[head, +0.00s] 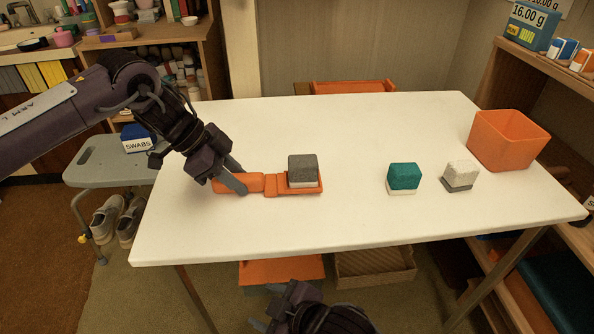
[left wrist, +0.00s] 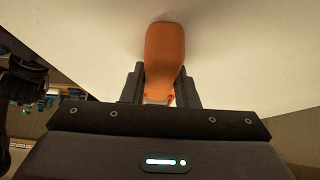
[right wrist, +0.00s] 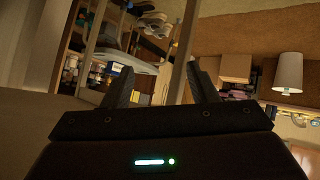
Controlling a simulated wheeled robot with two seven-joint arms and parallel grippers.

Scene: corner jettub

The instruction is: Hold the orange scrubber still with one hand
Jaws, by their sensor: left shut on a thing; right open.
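The orange scrubber (head: 257,183) lies on the white table, left of its middle. Its handle points left, and a grey and white block (head: 303,168) sits on its head at the right end. My left gripper (head: 238,183) is shut on the orange handle; the handle also shows between the fingers in the left wrist view (left wrist: 165,60). My right gripper (head: 272,318) is low, in front of the table's near edge and below its top. In the right wrist view its fingers (right wrist: 155,88) are apart with nothing between them.
A teal and white block (head: 403,177) and a white and grey block (head: 460,174) stand right of the scrubber. An orange bin (head: 508,140) stands at the table's right end. The table (head: 300,225) is clear along its near side. A grey stool (head: 105,165) stands at the left.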

